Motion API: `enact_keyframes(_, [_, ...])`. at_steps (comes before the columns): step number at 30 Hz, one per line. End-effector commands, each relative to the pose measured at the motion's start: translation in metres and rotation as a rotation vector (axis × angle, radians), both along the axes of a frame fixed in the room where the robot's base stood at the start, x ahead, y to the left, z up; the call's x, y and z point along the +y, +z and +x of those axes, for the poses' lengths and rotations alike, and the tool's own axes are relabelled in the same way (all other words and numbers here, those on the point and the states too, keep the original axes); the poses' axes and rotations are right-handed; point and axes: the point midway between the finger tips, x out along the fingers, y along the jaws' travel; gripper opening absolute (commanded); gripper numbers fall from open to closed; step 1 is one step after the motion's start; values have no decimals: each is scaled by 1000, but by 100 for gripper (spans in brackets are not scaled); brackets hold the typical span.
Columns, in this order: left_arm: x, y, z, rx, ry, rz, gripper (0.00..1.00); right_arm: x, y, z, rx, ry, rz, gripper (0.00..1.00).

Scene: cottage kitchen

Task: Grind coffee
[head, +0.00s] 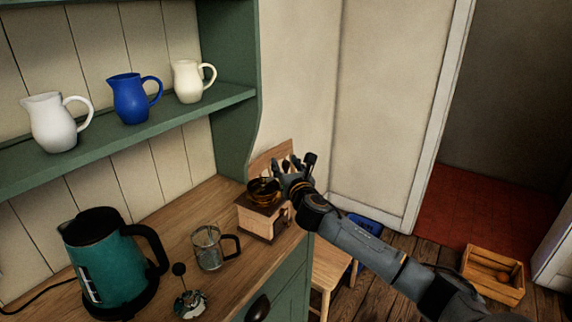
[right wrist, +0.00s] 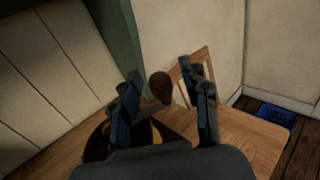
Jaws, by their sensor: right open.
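The coffee grinder (head: 258,221), a wooden box with a dark bowl-shaped top, stands at the far right end of the wooden counter. My right gripper (head: 290,166) is just above and to the right of it and hides part of it. In the right wrist view my right gripper (right wrist: 163,78) is open, with a finger on either side of a dark brown knob (right wrist: 160,86), seemingly the grinder's crank knob. I cannot tell whether a finger touches it. The grinder's round top (right wrist: 97,143) is partly hidden by the gripper body. My left gripper is not in view.
A glass beaker with a handle (head: 208,250), a plunger lid (head: 190,303) and a teal kettle (head: 98,257) stand on the counter (head: 178,222). White (head: 55,125), blue (head: 130,100) and cream (head: 188,83) jugs stand on the green shelf. A crate (head: 492,276) lies on the floor.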

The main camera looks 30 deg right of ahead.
Motion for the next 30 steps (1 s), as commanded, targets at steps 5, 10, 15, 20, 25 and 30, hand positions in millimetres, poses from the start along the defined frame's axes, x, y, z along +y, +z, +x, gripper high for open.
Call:
enact_keyframes(5, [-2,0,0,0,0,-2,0,0,0,0,0,0,0,35])
enact_keyframes(10, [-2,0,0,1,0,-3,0,0,0,0,0,-1,0,1])
enact_keyframes(15, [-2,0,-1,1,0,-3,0,0,0,0,0,-1,0,0])
enact_keyframes(20, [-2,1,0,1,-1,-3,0,0,0,-1,0,-6,1,0])
enact_keyframes(25, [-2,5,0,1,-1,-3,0,1,1,-4,0,-47,2,0])
enact_keyframes(30, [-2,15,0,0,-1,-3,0,3,3,-10,0,-139,3,0])
